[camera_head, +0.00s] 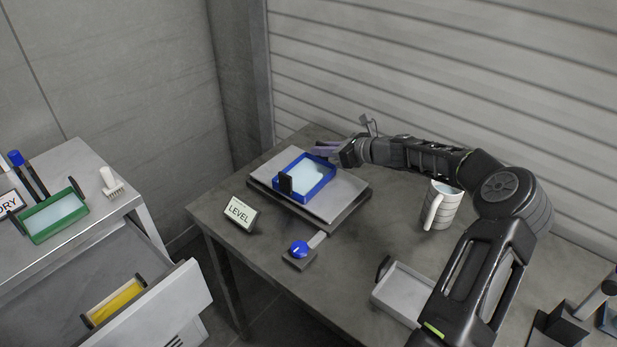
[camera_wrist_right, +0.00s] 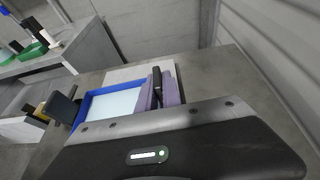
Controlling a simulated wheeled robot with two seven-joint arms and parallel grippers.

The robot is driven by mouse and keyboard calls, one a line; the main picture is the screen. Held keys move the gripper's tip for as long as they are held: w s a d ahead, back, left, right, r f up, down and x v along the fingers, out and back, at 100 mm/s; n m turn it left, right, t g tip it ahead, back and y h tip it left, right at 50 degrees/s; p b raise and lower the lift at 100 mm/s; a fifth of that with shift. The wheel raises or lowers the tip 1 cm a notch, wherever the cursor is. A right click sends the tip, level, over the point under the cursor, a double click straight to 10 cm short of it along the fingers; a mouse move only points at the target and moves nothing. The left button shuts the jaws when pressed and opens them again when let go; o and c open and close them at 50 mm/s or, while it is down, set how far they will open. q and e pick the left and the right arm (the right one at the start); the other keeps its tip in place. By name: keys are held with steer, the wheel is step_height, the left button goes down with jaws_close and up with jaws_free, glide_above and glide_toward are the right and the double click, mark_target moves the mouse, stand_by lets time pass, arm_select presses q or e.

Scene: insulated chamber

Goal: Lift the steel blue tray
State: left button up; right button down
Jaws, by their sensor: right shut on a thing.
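The steel blue tray (camera_head: 319,187), with a pale blue inside and dark upright handles, sits on a grey plate (camera_head: 345,190) on the table. It also shows in the right wrist view (camera_wrist_right: 85,104). My right gripper (camera_head: 322,152) reaches in from the right and is shut on the tray's far-side handle (camera_wrist_right: 156,82). In the right wrist view its purple-grey fingers (camera_wrist_right: 160,90) are on either side of that dark handle. The tray's near handle (camera_head: 285,185) is free. I cannot tell any gap between tray and plate. My left gripper is not in view.
A "LEVEL" sign (camera_head: 240,212) and a blue button (camera_head: 299,249) stand in front of the plate. A striped mug (camera_head: 441,206) and a white tray (camera_head: 402,291) are on the right. A green tray (camera_head: 54,217) is on the left cabinet, above an open drawer (camera_head: 160,312) with a yellow tray.

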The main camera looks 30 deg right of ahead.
steer(key=shift+r, duration=0.15)
stand_by(0.4)
steer(key=shift+r+p, duration=2.9)
steer(key=shift+r, duration=0.55)
